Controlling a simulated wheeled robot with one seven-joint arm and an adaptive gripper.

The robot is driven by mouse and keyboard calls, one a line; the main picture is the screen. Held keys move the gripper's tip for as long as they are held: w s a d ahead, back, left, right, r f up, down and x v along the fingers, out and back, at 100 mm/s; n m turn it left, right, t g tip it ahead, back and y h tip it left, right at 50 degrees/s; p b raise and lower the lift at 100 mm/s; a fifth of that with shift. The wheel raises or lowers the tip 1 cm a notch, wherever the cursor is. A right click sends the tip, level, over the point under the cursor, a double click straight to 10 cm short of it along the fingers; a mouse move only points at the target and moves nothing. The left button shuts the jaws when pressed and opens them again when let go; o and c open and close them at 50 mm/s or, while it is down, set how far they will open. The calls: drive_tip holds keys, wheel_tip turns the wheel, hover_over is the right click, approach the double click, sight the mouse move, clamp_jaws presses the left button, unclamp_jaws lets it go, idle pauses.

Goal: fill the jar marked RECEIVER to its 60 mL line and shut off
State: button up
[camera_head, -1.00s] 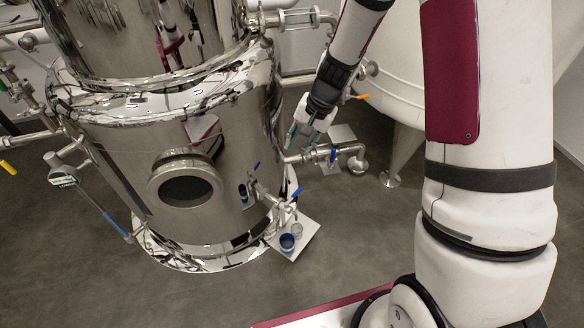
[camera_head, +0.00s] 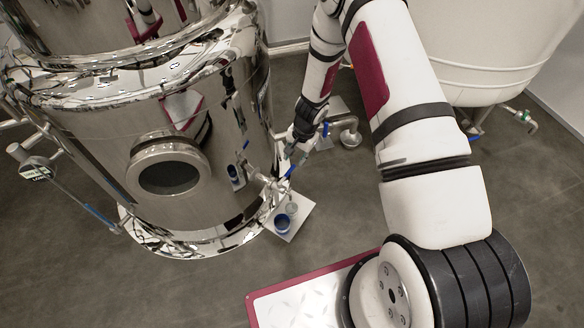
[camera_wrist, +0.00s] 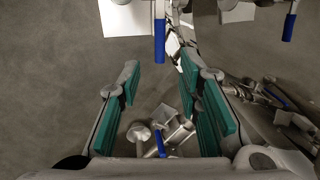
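Two small jars stand on a white plate (camera_head: 299,226) at the foot of the steel tank in the head view: a blue-looking jar (camera_head: 283,223) and a clear one (camera_head: 291,208) behind it. No RECEIVER mark or 60 mL line is legible. A drain valve with a blue lever (camera_head: 291,171) sticks out of the tank above the plate. My gripper (camera_head: 291,152) is close to this valve. In the wrist view my gripper (camera_wrist: 159,72) is open and empty, its teal pads wide apart. The blue lever (camera_wrist: 159,42) lies just beyond the fingertips, between their lines.
The polished tank (camera_head: 190,120) stands close on the left and mirrors the parts in the wrist view. A pipe with another blue-handled valve (camera_head: 326,129) runs behind my gripper. Floor right of the plate is clear.

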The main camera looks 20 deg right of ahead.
sight(291, 169)
drive_tip(key=f, duration=0.2)
drive_tip(key=f+b, duration=0.1)
drive_tip(key=f, duration=0.1)
drive_tip(key=w+a+f+b, duration=0.1)
drive_tip(key=f, duration=0.2)
drive_tip(key=shift+c, duration=0.2)
clamp_jaws()
